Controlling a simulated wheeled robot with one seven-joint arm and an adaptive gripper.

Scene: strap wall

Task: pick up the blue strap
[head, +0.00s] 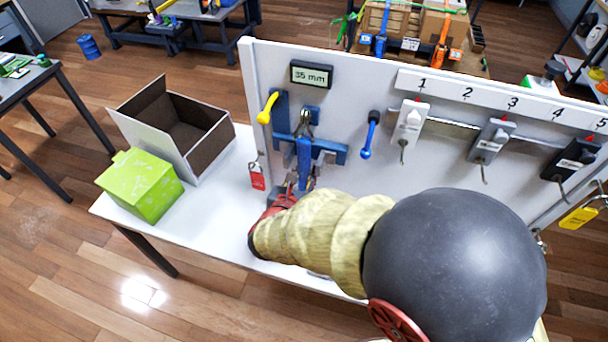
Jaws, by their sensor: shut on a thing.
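The blue strap (304,160) hangs upright against the front of the white wall panel. Its upper end is at a metal clip or buckle (304,126), in front of a blue horizontal bar (334,151). My gripper (301,184) is at the strap's lower end and is shut on it. My arm comes in from the lower right and hides part of the gripper and the panel below. The fingertips are small in this view, so the exact grip is hard to see.
A yellow handle (267,108) and a blue handle (370,136) flank the strap. A red tag (257,176) hangs left. Numbered hooks with a grey holder (489,141) are at right. An open box (186,127) and a green box (141,186) stand on the white table (215,210).

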